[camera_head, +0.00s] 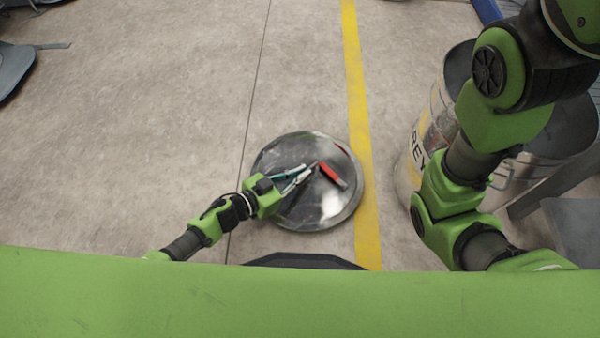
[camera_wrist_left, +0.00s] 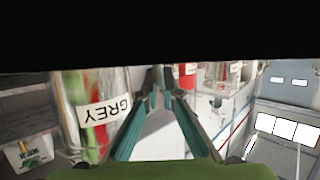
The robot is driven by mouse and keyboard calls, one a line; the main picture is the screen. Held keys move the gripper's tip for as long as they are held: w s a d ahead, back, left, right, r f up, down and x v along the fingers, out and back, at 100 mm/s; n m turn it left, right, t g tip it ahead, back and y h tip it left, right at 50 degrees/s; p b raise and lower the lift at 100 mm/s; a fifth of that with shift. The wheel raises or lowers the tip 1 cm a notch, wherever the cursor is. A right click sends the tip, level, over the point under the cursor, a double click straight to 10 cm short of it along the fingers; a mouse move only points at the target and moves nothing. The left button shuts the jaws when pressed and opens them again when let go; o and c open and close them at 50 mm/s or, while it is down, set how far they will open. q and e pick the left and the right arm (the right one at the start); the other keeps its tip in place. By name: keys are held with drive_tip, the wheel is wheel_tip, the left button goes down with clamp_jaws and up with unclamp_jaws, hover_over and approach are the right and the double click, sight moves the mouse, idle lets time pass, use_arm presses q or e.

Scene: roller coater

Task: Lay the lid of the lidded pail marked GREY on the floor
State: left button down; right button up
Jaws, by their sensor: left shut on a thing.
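The round shiny metal lid (camera_head: 318,215) with a red handle (camera_head: 333,176) shows in the middle of the head view, over the floor by the yellow line. My left gripper (camera_head: 308,172) reaches over it from the left and is shut on the lid near its red handle. Whether the lid touches the floor I cannot tell. The pail (camera_head: 408,165) stands at the right, its open rim partly behind my right arm and its label partly hidden. In the left wrist view, a GREY label (camera_wrist_left: 104,112) shows upside down at the left. My right gripper is not in view.
The yellow floor line (camera_head: 357,80) runs just right of the lid. Bare floor (camera_head: 150,110) lies open to the left. Another metal container (camera_head: 570,125) edge shows behind my right arm. A dark grey object (camera_head: 15,65) is at the far upper left.

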use_arm(q)
drive_tip(key=shift+f+b, duration=0.4)
drive_tip(key=shift+f, duration=0.05)
drive_tip(key=c, duration=2.1)
unclamp_jaws()
drive_tip(key=shift+c, duration=0.2)
drive_tip(key=shift+f, duration=0.1)
drive_tip(key=v, duration=1.2)
drive_tip(key=shift+w, duration=0.1)
